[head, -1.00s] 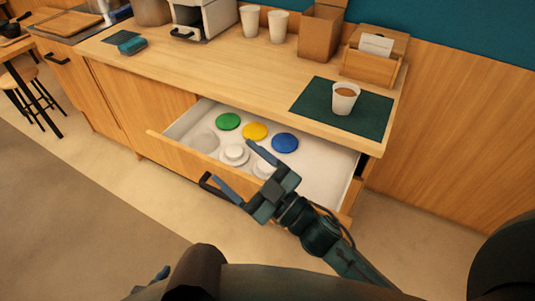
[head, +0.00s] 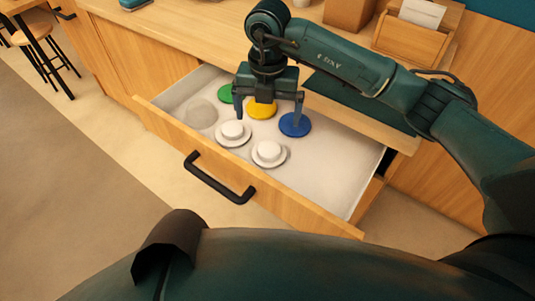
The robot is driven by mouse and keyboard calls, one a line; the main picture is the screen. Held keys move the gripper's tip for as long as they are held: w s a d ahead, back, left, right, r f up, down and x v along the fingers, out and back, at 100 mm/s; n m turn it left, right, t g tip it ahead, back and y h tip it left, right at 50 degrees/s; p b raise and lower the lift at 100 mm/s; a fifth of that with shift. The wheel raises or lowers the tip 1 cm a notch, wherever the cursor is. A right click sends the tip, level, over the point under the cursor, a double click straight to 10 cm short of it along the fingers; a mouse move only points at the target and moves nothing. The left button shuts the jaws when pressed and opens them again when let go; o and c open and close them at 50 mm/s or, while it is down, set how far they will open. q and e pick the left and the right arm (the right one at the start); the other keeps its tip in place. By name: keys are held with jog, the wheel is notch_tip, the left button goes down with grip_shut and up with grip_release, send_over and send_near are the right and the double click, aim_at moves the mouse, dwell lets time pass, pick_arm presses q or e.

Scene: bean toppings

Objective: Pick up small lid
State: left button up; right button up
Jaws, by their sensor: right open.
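The open drawer (head: 335,185) holds several round lids. A green lid (head: 225,94), a yellow lid (head: 262,110) and a blue lid (head: 295,126) lie in a row toward the back. Two white lids with raised centres, one on the left (head: 233,131) and one on the right (head: 269,152), lie nearer the front. A pale, faint disc (head: 201,113) lies at the left. I cannot tell which one is the small lid. My right gripper (head: 268,115) is open and empty, pointing down, its fingers either side of the yellow lid in the picture. My left gripper is not in view.
The drawer front with its black handle (head: 218,180) juts out from the wooden counter (head: 180,35). A wooden holder with white papers (head: 415,35) and a brown box (head: 348,12) stand on the counter. My right arm hides part of the counter top.

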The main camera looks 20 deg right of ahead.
send_over(269, 148)
jog(key=f, duration=0.7)
jog(key=shift+s+a+f, duration=0.2)
jog(key=shift+s+f, duration=0.05)
jog(key=shift+s, duration=0.05)
jog(key=f, duration=0.5)
jog(key=shift+w+d+f, duration=0.15)
jog(key=shift+w+f, duration=0.05)
jog(key=shift+f, duration=0.1)
jog(key=c, duration=0.9)
